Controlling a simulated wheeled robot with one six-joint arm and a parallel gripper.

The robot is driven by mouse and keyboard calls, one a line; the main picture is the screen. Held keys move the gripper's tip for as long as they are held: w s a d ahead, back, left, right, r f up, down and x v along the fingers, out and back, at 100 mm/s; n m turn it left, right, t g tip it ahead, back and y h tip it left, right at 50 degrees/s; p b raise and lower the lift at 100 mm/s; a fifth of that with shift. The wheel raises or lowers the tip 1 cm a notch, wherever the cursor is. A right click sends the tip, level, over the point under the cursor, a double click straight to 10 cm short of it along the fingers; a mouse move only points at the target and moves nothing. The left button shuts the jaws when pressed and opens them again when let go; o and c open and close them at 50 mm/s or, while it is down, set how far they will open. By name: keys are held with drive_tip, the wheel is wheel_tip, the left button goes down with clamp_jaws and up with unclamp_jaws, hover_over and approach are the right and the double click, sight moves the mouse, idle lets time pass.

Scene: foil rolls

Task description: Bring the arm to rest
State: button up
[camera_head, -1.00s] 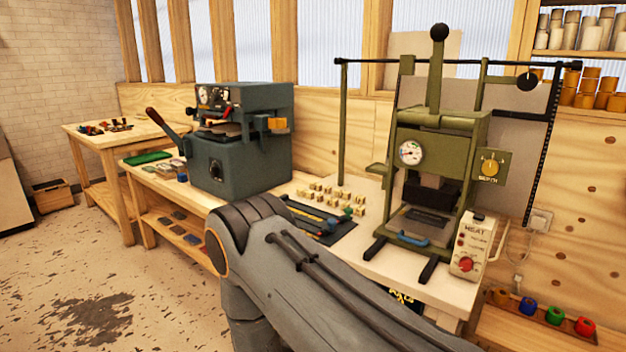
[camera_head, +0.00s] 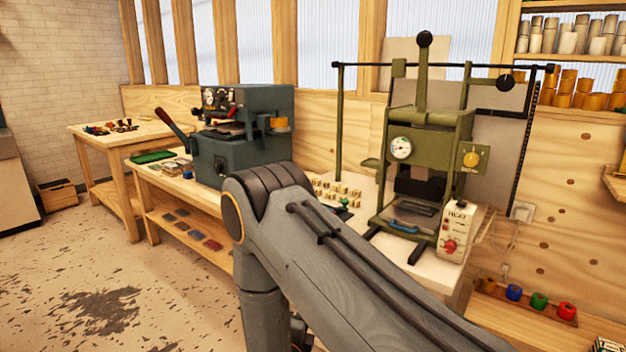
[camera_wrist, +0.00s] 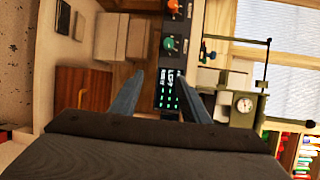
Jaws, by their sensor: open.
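My gripper (camera_wrist: 165,95) shows in the wrist view with its two bluish fingers spread apart and nothing between them. Behind the fingers, farther off, is a dark panel with green lit marks (camera_wrist: 168,92). In the head view my grey arm crosses the lower middle and right, bent at a rounded joint. The gripper itself is out of that view. The arm covers part of the bench in front of the green press (camera_head: 428,150).
A dark teal machine (camera_head: 240,140) with a lever stands on the bench left of the green press. A heat control box (camera_head: 458,232) stands right of the press. Coloured rolls (camera_head: 540,300) sit on a low shelf at right. The floor (camera_head: 90,290) at left is clear.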

drive_tip(key=s+d+r+n+g+y, duration=0.2)
drive_tip(key=d+r+n+g+y, duration=0.3)
drive_tip(key=d+r+n+g, duration=0.45)
drive_tip(key=s+d+r+n+g, duration=0.2)
drive_tip(key=s+d+n, duration=0.1)
drive_tip(key=s, duration=0.5)
drive_tip(key=s+d+r+n+g, duration=0.2)
drive_tip(key=s+d+r+n, duration=0.1)
drive_tip(key=s, duration=0.6)
drive_tip(key=s+d+r+n+g, duration=0.2)
drive_tip(key=s+d+n, duration=0.3)
drive_tip(key=s, duration=0.3)
drive_tip(key=shift+s+r+n+g+h, duration=0.3)
drive_tip(key=shift+s+r+n+g, duration=0.05)
drive_tip(key=shift+r+n, duration=0.3)
